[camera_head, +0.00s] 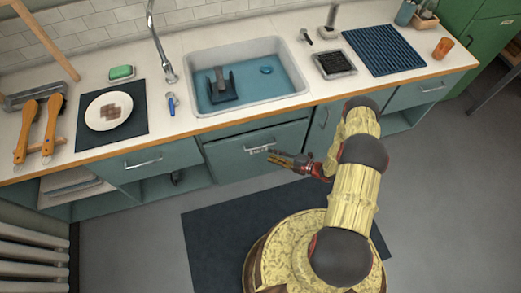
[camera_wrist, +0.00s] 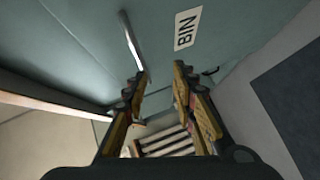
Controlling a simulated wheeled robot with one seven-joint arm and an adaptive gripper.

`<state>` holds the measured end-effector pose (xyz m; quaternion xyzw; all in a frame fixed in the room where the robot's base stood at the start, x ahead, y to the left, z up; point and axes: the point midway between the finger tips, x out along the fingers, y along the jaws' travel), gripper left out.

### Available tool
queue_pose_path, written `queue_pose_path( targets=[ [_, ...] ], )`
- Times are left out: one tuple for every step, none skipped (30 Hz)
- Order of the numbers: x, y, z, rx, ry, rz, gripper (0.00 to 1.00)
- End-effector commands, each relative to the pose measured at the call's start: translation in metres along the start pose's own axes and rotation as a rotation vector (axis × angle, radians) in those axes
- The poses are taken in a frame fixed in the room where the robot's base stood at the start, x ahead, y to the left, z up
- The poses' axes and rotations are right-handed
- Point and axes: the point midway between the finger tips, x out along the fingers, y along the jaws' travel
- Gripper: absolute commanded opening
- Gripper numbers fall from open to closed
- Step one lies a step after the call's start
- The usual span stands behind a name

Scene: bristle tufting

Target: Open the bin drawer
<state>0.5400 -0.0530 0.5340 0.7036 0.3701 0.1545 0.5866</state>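The bin drawer (camera_head: 234,155) is the teal front below the sink, with a pale label and a metal handle near its upper middle. A thin dark line runs along its top edge; I cannot tell whether it is ajar. In the wrist view the BIN label (camera_wrist: 186,28) and the bar handle (camera_wrist: 131,40) show on the teal front. My gripper (camera_head: 276,159) is in front of the drawer, just below the label. In the wrist view my gripper (camera_wrist: 162,74) has its fingers apart and nothing between them. The handle lies ahead of the left finger; contact is unclear.
The counter above holds the sink (camera_head: 289,96), a plate (camera_head: 108,111), a dark blue drying mat (camera_head: 384,49) and an orange cup (camera_head: 443,48). Another handled drawer (camera_head: 150,163) is to the left. A dark floor mat (camera_head: 215,225) lies in front of the cabinets.

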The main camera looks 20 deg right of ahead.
Motion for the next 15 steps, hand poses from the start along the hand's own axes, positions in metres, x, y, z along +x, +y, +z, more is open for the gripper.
queue_pose_path(
  targets=[
    [0.0, 0.011, -0.004, -0.044, 0.014, 0.041, 0.27],
    [-0.001, 0.017, -0.005, -0.07, 0.015, 0.063, 0.27],
    [-0.001, 0.021, -0.005, -0.097, 0.014, 0.08, 0.27],
    [-0.001, 0.023, -0.005, -0.112, 0.014, 0.085, 0.27],
    [0.0, 0.022, -0.005, -0.123, 0.013, 0.085, 0.27],
    [0.002, 0.022, -0.005, -0.133, 0.013, 0.083, 0.27],
    [0.004, 0.022, -0.005, -0.136, 0.013, 0.083, 0.27],
    [0.006, 0.022, -0.005, -0.138, 0.013, 0.082, 0.27],
    [0.011, 0.022, -0.005, -0.138, 0.014, 0.082, 0.27],
    [0.015, 0.022, -0.005, -0.138, 0.014, 0.081, 0.27],
    [0.019, 0.022, -0.005, -0.138, 0.014, 0.081, 0.27],
    [0.025, 0.023, -0.006, -0.138, 0.015, 0.081, 0.27],
    [0.03, 0.023, -0.006, -0.138, 0.015, 0.081, 0.27],
    [0.035, 0.023, -0.006, -0.138, 0.014, 0.08, 0.27],
    [0.041, 0.024, -0.006, -0.137, 0.014, 0.08, 0.27]
  ],
)
